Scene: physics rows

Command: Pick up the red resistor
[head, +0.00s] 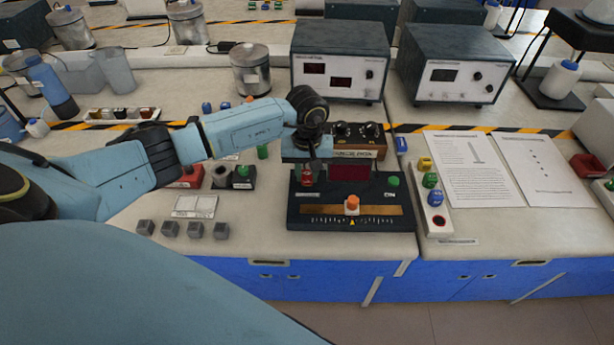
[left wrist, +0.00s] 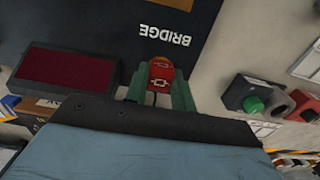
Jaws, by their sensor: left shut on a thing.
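The red resistor (head: 307,180) is a small red knob-like piece at the left part of the dark bridge box (head: 370,217). In the left wrist view the red resistor (left wrist: 161,72) shows a pale printed symbol on top. My left gripper (head: 306,170) points down over the box, with its greenish fingers (left wrist: 159,82) on both sides of the resistor, shut on it. I cannot tell whether the resistor touches the box. My right gripper is not in view.
A green knob (head: 393,181) and an orange slider knob (head: 352,202) are on the box. A pale strip with yellow, green and blue pieces (head: 435,200) stands to the right. Grey cubes (head: 196,229) lie front left. Two power supplies (head: 340,62) stand behind.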

